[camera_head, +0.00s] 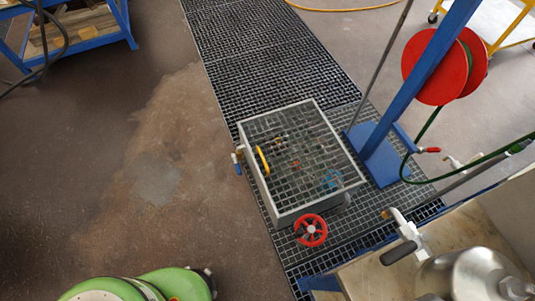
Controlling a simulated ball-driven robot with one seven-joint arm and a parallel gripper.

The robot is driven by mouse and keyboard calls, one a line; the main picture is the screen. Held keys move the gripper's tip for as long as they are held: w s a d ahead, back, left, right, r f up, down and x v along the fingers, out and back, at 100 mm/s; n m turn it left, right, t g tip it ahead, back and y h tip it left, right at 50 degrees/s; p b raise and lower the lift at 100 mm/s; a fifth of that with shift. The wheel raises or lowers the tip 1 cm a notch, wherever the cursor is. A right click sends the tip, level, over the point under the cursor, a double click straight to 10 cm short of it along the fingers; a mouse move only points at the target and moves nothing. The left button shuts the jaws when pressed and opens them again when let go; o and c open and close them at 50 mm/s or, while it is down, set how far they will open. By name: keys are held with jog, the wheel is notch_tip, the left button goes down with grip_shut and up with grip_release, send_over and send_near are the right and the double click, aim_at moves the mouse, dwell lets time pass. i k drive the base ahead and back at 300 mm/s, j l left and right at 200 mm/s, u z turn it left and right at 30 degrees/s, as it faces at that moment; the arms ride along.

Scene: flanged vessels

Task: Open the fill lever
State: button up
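My gripper is not in view. Several valve-like parts show, and I cannot tell which one is the fill lever. A pale fitting with a dark grey handle (399,252) sits beside a shiny steel vessel (473,274) at the lower right; the handle points down and left. A red-handled valve (430,150) is on the green hose at the right. A yellow curved handle (262,161) is at the left side of a grated metal box (291,211), and a red handwheel (310,230) is at its front.
The box stands on a dark floor grating (258,50). A blue post with a red hose reel (436,68) rises right of it. A blue-framed bench (84,38) is at the top left. Bare floor (100,160) lies open at the left.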

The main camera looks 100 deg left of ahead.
aim_at(236, 166)
jog(key=u, duration=0.4)
jog(key=j+u, duration=0.1)
jog(key=u, duration=0.75)
jog(key=j+u, duration=0.1)
jog(key=u, duration=1.15)
